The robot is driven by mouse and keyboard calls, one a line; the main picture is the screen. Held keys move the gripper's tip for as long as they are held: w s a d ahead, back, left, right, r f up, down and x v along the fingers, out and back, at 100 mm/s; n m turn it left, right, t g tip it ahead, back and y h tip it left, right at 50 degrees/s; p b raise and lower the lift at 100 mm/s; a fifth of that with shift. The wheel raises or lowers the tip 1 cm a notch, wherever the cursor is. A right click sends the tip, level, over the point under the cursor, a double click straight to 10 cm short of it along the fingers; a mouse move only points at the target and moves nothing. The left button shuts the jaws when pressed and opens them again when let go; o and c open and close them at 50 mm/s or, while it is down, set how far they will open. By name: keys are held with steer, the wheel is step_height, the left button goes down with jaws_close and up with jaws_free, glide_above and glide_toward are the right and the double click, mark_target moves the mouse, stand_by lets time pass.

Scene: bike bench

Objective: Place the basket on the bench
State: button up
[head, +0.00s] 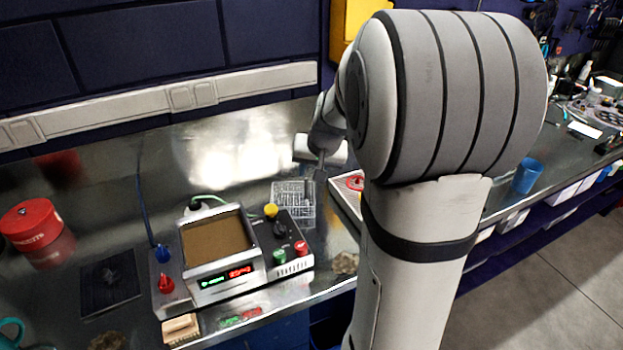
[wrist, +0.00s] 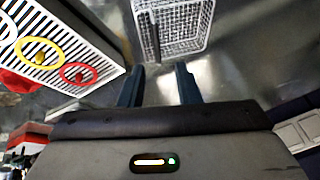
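The wire basket (head: 292,203) is a small pale mesh box on the metal bench (head: 215,150), behind the electronic device. In the wrist view the basket (wrist: 150,37) is at the top centre, with a dark strip across it. My gripper (wrist: 158,80) is open, its two dark fingers apart with only bare bench visible between them. The basket lies beyond the fingertips, apparently clear of them. In the head view my gripper (head: 320,172) points down beside the basket's right side, partly hidden by my arm.
A slatted white tray with coloured rings (wrist: 62,45) stands close beside the basket. The device with a screen (head: 222,240) and its knob box (head: 282,240) are in front. A red canister (head: 37,232) stands at left, a blue cup (head: 527,176) at right. Bench behind the device is clear.

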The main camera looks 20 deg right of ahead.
steer(key=s+a+n, duration=0.1)
steer(key=s+a, duration=0.3)
steer(key=s, duration=0.3)
steer(key=s+a+r+n+g, duration=0.1)
steer(key=s+a+n, duration=0.1)
steer(key=s+a, duration=0.2)
steer(key=s+a+r+n+g, duration=0.1)
steer(key=s+a, duration=0.3)
steer(key=s, duration=0.6)
steer(key=shift+s+a+n, duration=0.25)
steer(key=shift+s+n, duration=0.15)
steer(key=shift+n, duration=0.1)
stand_by(0.7)
steer(key=shift+o, duration=0.7)
